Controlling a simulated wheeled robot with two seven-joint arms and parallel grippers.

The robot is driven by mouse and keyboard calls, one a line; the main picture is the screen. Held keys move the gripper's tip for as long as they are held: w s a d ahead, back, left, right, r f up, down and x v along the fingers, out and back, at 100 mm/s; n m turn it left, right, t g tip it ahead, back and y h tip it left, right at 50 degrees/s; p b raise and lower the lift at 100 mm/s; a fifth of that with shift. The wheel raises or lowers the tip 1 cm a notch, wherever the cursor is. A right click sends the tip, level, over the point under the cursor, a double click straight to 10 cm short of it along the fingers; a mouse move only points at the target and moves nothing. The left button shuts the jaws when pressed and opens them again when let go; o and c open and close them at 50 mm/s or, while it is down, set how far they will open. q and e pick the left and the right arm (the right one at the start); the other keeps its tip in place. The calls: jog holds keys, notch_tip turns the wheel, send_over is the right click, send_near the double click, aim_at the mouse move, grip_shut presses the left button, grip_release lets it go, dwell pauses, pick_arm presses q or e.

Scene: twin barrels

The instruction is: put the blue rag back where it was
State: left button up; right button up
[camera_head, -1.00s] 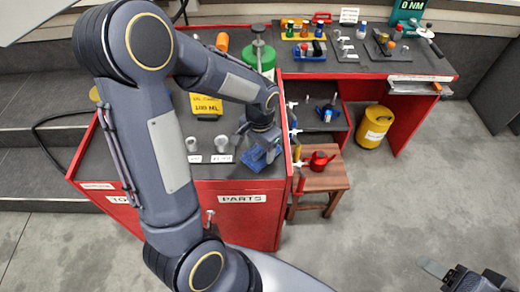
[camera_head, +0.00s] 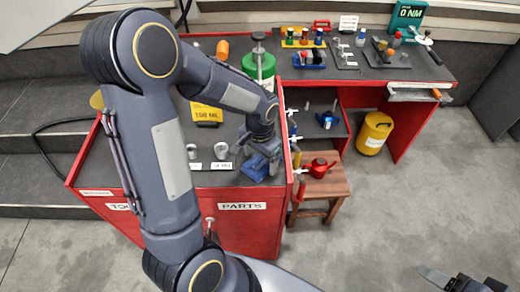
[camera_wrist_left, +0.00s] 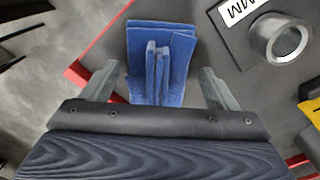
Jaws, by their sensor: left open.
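The blue rag (camera_head: 255,169) lies on the dark top of the red cabinet, near its front right corner, above the PARTS label. In the left wrist view the rag (camera_wrist_left: 160,85) is a flat folded cloth with a raised fold in its middle. My left gripper (camera_head: 264,150) is just over the rag. It is open, with one finger on each side of the raised fold and a gap on both sides. My right gripper (camera_head: 436,277) is at the bottom right over the floor, cut off by the picture edge, so its opening is unclear.
Metal sockets (camera_head: 221,151) stand left of the rag, with a yellow box (camera_head: 206,114) behind. A green canister (camera_head: 259,68) stands farther back. A wooden stool (camera_head: 324,184) holding a red oil can (camera_head: 318,168) is right of the cabinet. The front right floor is clear.

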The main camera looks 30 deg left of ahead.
pick_arm(q)
notch_tip(320, 180, up, 11)
jog(key=s+d+r+n+t+h, duration=0.2)
jog(key=s, duration=0.6)
jog(key=s+d+r+n+t+h, duration=0.1)
jog(key=s+d+r+n+t, duration=0.1)
jog(key=s, duration=0.6)
jog(key=shift+s+d+t+h, duration=0.15)
jog(key=shift+s+t+h, duration=0.2)
jog(key=shift+t, duration=0.45)
jog(key=shift+w+r, duration=0.1)
